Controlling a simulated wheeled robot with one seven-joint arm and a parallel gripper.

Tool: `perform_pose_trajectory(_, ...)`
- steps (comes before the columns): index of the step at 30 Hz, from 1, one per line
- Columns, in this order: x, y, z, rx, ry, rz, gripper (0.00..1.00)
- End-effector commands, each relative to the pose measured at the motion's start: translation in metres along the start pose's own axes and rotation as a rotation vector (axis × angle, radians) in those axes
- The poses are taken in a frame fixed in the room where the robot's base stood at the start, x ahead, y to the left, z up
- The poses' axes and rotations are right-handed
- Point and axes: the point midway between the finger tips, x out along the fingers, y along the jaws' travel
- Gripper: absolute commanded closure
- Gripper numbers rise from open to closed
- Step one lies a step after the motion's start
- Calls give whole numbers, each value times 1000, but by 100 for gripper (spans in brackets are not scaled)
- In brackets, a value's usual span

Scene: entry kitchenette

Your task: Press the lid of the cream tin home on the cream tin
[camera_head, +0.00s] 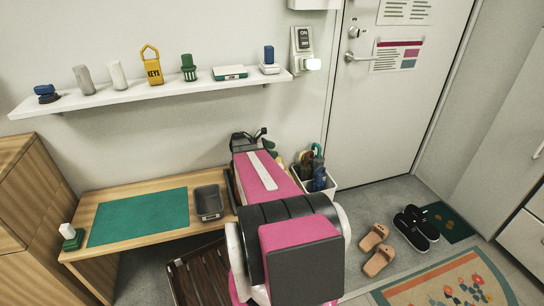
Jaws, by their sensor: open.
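I cannot pick out the cream tin or its lid for certain in the head view; my arm covers part of the bench's right end and the floor. My pink and black arm reaches away from me towards the wall. Dark parts at its far end look like my gripper (250,138), close to the wall beyond the bench's right end and below the shelf. It is open, and I see nothing between its fingers. What lies just behind the arm is hidden.
The wooden bench (104,205) bears a green mat (140,216), a grey tray (208,202) and a green-and-white item (71,237). The wall shelf (145,94) holds several small objects. An umbrella bin (326,193) stands right of my arm. Slippers (376,250) lie on the floor.

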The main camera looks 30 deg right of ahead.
Motion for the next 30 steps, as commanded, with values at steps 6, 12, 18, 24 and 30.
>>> perform_pose_trajectory(6,-44,-15,11,-1,-1,2,31)
perform_pose_trajectory(12,-83,-28,18,-1,0,2,31)
perform_pose_trajectory(18,-113,-37,23,-1,-1,1,31)
perform_pose_trajectory(24,-127,-41,25,-1,-1,-1,31)
perform_pose_trajectory(30,-129,-42,25,-1,-1,-1,31)
